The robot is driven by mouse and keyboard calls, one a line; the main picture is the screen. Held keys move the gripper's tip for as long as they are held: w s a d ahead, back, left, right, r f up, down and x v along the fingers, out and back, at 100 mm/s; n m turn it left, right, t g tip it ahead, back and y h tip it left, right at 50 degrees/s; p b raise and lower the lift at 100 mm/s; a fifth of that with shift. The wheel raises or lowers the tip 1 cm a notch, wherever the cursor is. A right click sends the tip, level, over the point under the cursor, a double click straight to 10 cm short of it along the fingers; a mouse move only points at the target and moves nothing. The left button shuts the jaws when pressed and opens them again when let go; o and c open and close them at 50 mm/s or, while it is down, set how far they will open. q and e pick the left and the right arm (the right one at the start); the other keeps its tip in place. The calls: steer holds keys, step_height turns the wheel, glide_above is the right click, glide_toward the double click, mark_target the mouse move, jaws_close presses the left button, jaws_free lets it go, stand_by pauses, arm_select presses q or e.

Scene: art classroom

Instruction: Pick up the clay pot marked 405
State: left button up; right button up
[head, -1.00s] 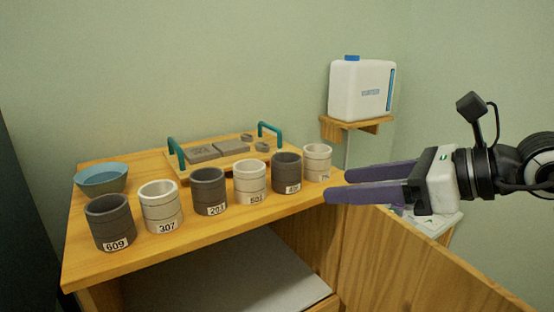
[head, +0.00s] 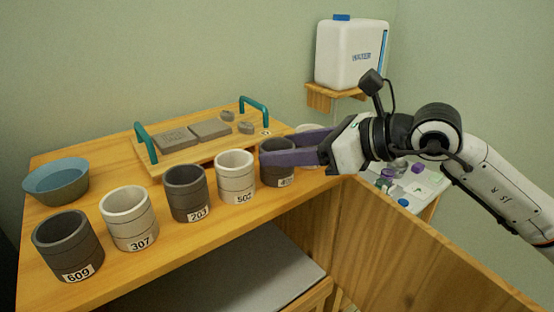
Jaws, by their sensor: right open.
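A dark grey pot (head: 272,178) stands at the right end of the shelf top's front row; its label is small and partly hidden, so I cannot read it surely. My right gripper (head: 274,150) is open and reaches in from the right at this pot. One purple finger crosses in front of the pot's upper side; the other is farther back, near its rim. I cannot tell whether either finger touches it. A light pot (head: 309,129) beyond is mostly hidden by the gripper. My left gripper is not in view.
To the left stand the pots 502 (head: 235,177), 203 (head: 187,193), 307 (head: 129,219) and 609 (head: 69,246), close together. A blue bowl (head: 57,181) and a wooden tray (head: 183,168) with teal handles lie behind. A white water container (head: 350,53) stands on a wall bracket.

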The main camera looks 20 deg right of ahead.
steer(key=shift+x, duration=1.25)
steer(key=shift+r, duration=0.1)
steer(key=c, duration=0.8)
